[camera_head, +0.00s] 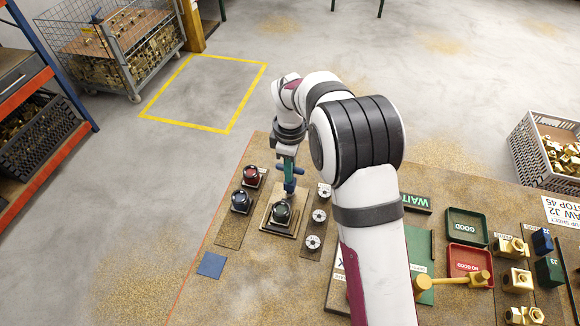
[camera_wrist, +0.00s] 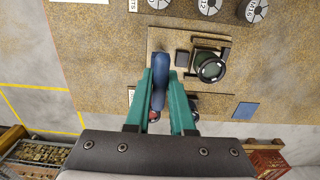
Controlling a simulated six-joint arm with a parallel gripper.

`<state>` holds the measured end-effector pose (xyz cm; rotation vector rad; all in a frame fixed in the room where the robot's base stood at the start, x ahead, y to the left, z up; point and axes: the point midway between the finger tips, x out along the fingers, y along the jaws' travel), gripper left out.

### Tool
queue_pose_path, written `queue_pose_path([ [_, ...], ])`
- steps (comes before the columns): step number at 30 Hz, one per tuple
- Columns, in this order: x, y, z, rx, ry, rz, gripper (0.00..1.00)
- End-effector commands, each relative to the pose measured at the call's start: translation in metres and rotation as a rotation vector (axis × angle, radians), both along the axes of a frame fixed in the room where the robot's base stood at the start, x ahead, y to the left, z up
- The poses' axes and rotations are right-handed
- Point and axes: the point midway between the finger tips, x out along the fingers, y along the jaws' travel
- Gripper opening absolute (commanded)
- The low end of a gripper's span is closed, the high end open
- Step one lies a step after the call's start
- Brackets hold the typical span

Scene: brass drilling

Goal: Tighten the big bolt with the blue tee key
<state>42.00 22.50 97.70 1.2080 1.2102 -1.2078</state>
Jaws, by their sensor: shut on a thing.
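My gripper (camera_head: 289,182) is over the left part of the bench, pointing down. In the wrist view its two green fingers (camera_wrist: 165,100) are shut on the blue tee key (camera_wrist: 161,68). The key's blue part also shows at the gripper in the head view (camera_head: 291,169). Below it is a pale square plate (camera_wrist: 165,38) carrying a round dark-green-topped fixture (camera_wrist: 210,69) and a small dark block (camera_wrist: 182,58). The fixture stands just in front of the gripper in the head view (camera_head: 281,213). I cannot make out the big bolt, nor whether the key touches anything.
A dark blue-topped knob (camera_head: 240,200) and a red-topped one (camera_head: 250,176) stand left of the plate. Several pale discs (camera_head: 319,215) line its right. A blue square (camera_head: 211,264) lies at front left. Green (camera_head: 466,212) and red (camera_head: 469,246) trays are farther right.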

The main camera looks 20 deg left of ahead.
Motion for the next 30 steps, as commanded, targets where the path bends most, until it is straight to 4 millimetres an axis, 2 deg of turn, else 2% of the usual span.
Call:
queue_pose_path([
  [30,0.0002,0.0001,-0.0092,0.000,-0.001,0.000,0.00],
])
